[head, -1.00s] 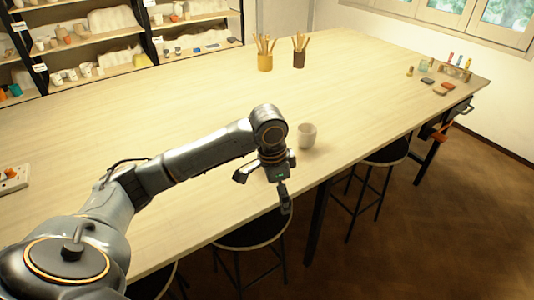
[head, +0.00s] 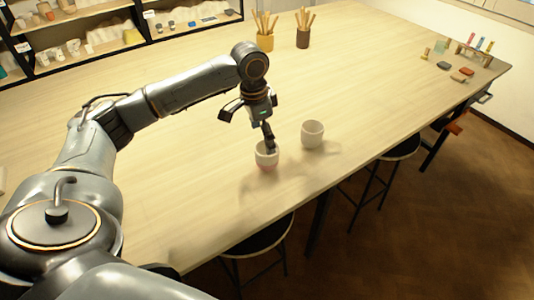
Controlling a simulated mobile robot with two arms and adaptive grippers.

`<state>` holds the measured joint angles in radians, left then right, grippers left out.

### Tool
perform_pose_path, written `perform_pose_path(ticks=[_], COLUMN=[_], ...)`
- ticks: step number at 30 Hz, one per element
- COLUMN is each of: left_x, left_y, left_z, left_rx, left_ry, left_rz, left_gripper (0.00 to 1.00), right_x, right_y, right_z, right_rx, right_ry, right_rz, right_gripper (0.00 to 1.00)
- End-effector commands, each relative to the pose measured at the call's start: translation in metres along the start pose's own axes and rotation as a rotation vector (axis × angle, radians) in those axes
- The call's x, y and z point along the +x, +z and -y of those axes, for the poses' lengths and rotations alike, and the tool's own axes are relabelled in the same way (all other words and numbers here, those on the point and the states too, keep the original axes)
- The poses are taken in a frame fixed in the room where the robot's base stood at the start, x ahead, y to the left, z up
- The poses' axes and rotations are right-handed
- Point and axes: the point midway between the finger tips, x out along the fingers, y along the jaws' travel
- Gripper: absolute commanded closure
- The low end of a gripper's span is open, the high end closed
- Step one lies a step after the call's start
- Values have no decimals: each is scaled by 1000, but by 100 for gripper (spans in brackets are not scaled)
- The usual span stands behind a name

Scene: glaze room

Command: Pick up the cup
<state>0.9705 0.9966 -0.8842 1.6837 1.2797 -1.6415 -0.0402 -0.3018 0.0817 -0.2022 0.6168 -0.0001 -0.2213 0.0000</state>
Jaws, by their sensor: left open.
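Two pale, handleless cups stand upright on the long wooden table. The nearer cup (head: 266,157) is by the table's front edge; the other cup (head: 312,136) stands a little to its right and farther back. My left gripper (head: 246,124) is open and empty, its fingers spread and pointing down. Its right finger overlaps the rim of the nearer cup in the picture; I cannot tell whether it touches or reaches inside. The left finger is up and left of that cup. My right gripper is not in view.
A yellow pot (head: 265,42) and a brown pot (head: 303,39) with wooden tools stand at the back. Stools (head: 257,236) stand along the front edge. The middle of the table is clear.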

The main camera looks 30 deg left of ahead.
Motion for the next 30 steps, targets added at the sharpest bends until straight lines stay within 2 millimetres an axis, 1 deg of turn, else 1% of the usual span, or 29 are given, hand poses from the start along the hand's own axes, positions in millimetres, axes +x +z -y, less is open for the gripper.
perform_pose_path(ticks=[1, 2, 3, 5, 8, 11, 12, 15, 18, 21, 29, 30], left_x=[10, 14, 20, 27, 33, 39, 44, 58, 74, 84, 87, 87], left_y=[1, 0, 0, 0, 0, -1, -1, -3, -4, -3, -3, -3], left_z=[-1, 0, 0, 0, 0, -2, -3, -8, -8, -8, -8, -8], left_rx=[-1, -1, -1, -1, -1, -1, -1, 1, -1, -1, 0, 0], left_ry=[2, 2, 1, 1, 0, 0, 0, 2, 0, 0, -1, -1], left_rz=[4, 3, 2, 2, 0, 2, 2, 3, 2, 2, -1, -1], left_gripper=[10, 10, 10, 10, 10, 10, 10, 10, 10, 10, 10, 18], right_x=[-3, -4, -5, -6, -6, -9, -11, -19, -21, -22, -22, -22], right_y=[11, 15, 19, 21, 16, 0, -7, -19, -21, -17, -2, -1], right_z=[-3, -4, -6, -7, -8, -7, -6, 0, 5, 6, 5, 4], right_rx=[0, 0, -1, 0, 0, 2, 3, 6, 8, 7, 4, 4], right_ry=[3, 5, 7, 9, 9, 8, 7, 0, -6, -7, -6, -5], right_rz=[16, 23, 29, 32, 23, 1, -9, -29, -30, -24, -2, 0], right_gripper=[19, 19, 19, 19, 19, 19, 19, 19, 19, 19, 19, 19])
